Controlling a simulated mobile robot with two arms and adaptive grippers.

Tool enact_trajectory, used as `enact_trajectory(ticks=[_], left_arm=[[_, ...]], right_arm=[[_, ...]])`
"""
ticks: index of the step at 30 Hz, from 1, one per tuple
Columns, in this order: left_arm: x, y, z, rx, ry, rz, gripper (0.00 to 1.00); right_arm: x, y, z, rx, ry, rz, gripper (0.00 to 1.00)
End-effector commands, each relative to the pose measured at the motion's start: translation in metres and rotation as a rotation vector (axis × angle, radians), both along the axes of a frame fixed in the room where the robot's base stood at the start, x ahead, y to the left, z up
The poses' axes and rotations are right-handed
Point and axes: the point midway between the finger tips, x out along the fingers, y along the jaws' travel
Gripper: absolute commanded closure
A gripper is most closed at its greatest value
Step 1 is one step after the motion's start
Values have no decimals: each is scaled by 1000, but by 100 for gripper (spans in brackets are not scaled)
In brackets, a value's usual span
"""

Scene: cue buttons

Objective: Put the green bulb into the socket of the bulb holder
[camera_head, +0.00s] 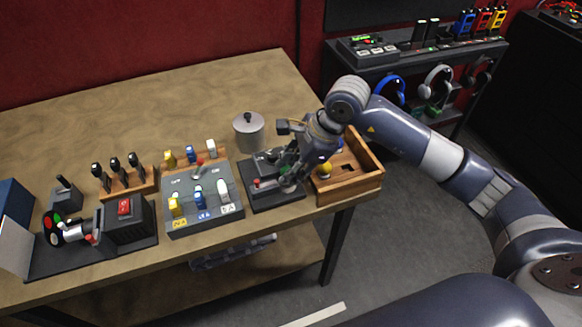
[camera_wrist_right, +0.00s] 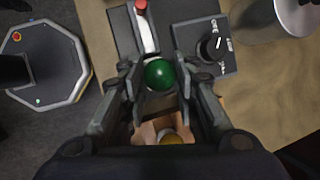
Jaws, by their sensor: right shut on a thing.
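My right gripper (camera_head: 290,178) is shut on the green bulb (camera_wrist_right: 158,75), which sits between its two fingers in the right wrist view. In the head view the gripper points down over the front right part of a dark device (camera_head: 262,191), which appears to be the bulb holder. My left gripper is not in view.
A wooden tray (camera_head: 367,187) with a yellow bulb (camera_head: 325,170) stands right of the device. A switch panel (camera_head: 205,212) and a black box with a red switch (camera_head: 124,207) stand to the left. The back of the table is clear.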

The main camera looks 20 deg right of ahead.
Motion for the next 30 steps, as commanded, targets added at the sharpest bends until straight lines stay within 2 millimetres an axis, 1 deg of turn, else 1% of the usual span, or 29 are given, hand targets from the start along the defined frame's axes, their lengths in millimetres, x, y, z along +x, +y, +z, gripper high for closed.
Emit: enact_trajectory(ticks=[3, 14, 15, 18, 25, 26, 27, 30], left_arm=[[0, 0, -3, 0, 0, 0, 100], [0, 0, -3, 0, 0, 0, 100], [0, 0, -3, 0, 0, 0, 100], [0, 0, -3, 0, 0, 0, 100], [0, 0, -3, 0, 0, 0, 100], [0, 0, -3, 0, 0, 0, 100], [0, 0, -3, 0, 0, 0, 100], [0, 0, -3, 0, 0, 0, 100]], right_arm=[[0, 0, -2, 0, 0, 0, 89], [0, 0, -2, 0, -1, 0, 89], [0, 0, -2, 0, -1, 0, 70], [0, 0, -2, 0, -1, 0, 49], [0, 0, -2, 0, 0, 0, 49], [0, 0, -2, 0, 0, 0, 47], [0, 0, -2, 0, 0, 0, 42], [0, 0, -2, 0, 0, 0, 42]])
